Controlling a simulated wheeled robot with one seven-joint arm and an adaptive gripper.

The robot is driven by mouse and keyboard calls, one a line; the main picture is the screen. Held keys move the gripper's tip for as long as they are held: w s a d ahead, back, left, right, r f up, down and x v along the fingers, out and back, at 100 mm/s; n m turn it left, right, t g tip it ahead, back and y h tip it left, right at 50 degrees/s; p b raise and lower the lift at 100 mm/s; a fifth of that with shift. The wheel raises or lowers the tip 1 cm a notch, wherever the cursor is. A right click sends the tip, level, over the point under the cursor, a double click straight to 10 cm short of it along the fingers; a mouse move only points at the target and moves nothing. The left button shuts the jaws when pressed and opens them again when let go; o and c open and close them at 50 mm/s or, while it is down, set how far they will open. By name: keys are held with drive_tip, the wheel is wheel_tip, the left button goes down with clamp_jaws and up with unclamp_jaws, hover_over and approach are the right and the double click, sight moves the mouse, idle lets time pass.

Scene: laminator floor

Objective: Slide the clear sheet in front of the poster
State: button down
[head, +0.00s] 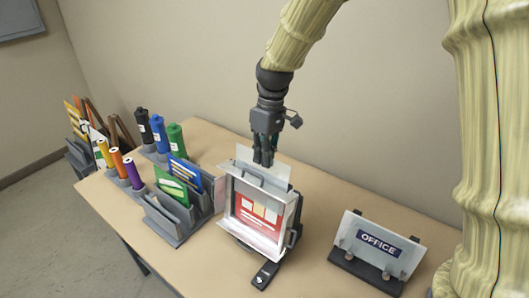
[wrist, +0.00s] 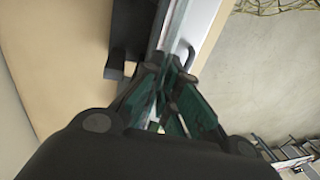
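The red poster (head: 256,212) stands upright in a light frame (head: 230,204) on the table. A pale, see-through sheet (head: 246,155) sticks up above the frame's top edge, its lower part inside or behind the frame; I cannot tell whether it lies in front of the poster. My gripper (head: 264,162) points down from above, with its fingers closed on the sheet's top edge. In the wrist view the gripper's green finger pads (wrist: 172,82) come together along a thin upright edge.
An OFFICE sign (head: 379,244) on a dark base is at the right. Bare table (head: 318,205) lies between frame and sign.

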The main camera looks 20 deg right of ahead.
drive_tip(key=shift+s+a+f+b, duration=0.15)
drive_tip(key=shift+f+b, duration=0.15)
drive_tip(key=shift+f, duration=0.75)
